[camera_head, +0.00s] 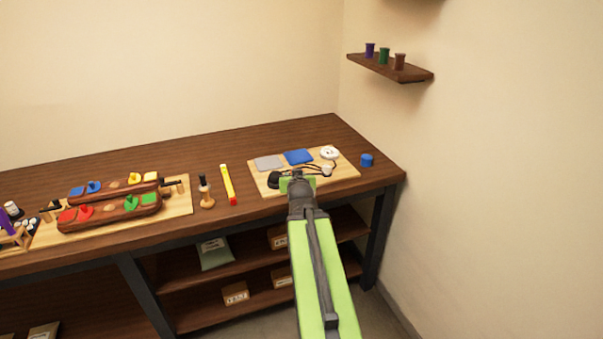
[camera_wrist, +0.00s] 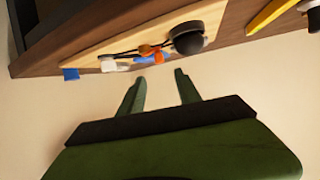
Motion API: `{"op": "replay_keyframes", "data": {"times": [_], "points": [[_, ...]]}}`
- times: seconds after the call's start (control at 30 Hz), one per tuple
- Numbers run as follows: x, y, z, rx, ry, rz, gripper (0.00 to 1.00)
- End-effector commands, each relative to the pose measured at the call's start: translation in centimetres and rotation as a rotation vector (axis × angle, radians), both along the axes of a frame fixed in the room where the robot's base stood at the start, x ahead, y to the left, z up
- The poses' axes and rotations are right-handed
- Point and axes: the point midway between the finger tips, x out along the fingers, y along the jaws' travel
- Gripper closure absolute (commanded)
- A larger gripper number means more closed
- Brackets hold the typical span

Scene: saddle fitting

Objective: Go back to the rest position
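My green arm reaches forward in the head view, with my gripper (camera_head: 298,178) over the front edge of the light wooden board (camera_head: 345,169) at the right part of the bench. In the wrist view the two green fingers of my gripper (camera_wrist: 158,88) stand apart with nothing between them. Beyond the fingertips lie a black round thing (camera_wrist: 187,38), a blue and orange piece (camera_wrist: 152,54) and a white piece (camera_wrist: 113,65) with dark cords. In the head view my gripper partly hides these things.
A blue cylinder (camera_head: 366,160) stands right of the board. A yellow and red stick (camera_head: 228,184) and a wooden-handled tool (camera_head: 206,192) lie to the left. Another board (camera_head: 178,200) holds coloured pieces. A wall shelf (camera_head: 388,68) with small spools hangs at upper right. Floor space is clear at right.

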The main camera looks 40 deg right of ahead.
Motion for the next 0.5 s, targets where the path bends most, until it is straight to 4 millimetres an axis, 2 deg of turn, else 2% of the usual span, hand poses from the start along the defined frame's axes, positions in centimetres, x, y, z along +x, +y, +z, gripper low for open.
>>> {"op": "replay_keyframes", "data": {"times": [0.5], "points": [[-0.05,-0.06,0.04,0.0,0.0,-0.001,0.6]]}}
